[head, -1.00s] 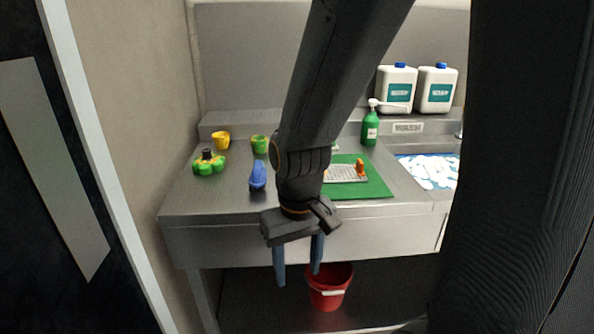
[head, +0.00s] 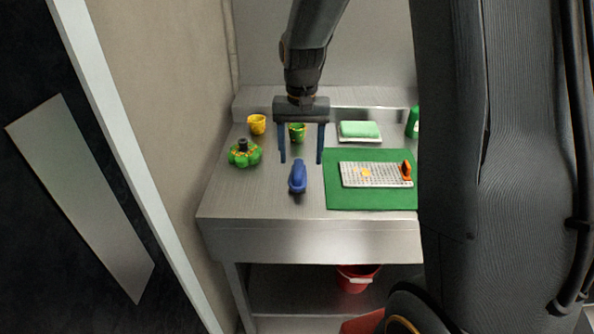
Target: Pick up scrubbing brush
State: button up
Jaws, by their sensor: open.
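The blue scrubbing brush (head: 297,178) lies on the steel counter, left of the green mat, its length running front to back. Its bristles cannot be made out. My gripper (head: 301,160) hangs above the counter with its two blue fingers pointing down and spread apart. It is open and empty. In the picture the fingertips sit just above the brush, one to each side; the height between them cannot be told exactly.
A green mat (head: 340,201) with a grey grid tray (head: 375,174) lies right of the brush. A green round item with a black knob (head: 243,152) stands left. Yellow cup (head: 257,124), green cup (head: 297,132) and green sponge (head: 360,130) are behind. A red bucket (head: 354,279) is below.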

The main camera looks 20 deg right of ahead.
aim_at(298, 165)
jog(key=shift+w+a+f+p, duration=0.15)
jog(key=shift+f+p, duration=0.4)
jog(key=shift+f, duration=0.8)
jog(key=shift+a+f+p, duration=0.15)
jog(key=shift+f+p, duration=0.35)
jog(key=shift+f, duration=0.85)
jog(key=c, duration=1.2)
jog(key=shift+r, duration=0.1)
notch_tip(298, 165, up, 18)
jog(key=b, duration=0.4)
